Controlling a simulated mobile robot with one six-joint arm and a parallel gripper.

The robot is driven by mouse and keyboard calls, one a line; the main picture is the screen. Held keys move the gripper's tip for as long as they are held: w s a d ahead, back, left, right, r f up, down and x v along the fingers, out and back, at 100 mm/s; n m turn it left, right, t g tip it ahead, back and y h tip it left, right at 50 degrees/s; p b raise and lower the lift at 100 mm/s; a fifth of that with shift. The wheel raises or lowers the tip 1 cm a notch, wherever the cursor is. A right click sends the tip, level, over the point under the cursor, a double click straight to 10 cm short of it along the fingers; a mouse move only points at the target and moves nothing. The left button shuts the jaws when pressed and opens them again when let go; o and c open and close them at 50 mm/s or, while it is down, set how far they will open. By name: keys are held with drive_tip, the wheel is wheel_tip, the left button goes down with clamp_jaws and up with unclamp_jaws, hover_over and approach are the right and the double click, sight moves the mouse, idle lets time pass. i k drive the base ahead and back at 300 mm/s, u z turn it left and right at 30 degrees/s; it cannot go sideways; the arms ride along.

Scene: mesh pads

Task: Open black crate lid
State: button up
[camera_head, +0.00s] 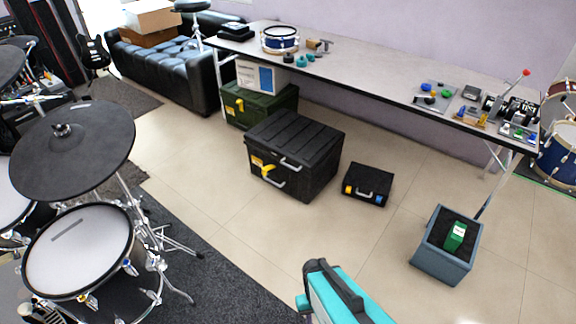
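A large black crate (293,163) stands on the tiled floor near the middle of the view. Its ribbed black lid (298,135) lies flat and looks shut. The front has two pale handles, one near the lid's edge and one lower down, and yellow parts at the left. A teal and black part of my arm shows at the bottom edge, nearer the camera than the crate and apart from it. My gripper's fingers do not show.
A small black case (368,183) with yellow and blue marks sits right of the crate. A green chest (262,106) stands close behind it. A grey bin (440,258) holds a green box. Drums stand at left. Floor in front of the crate is clear.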

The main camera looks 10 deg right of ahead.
sight(301, 140)
drive_tip(key=u, duration=0.3)
drive_tip(key=i, duration=0.55)
drive_tip(key=u, duration=0.55)
drive_tip(key=i, duration=0.65)
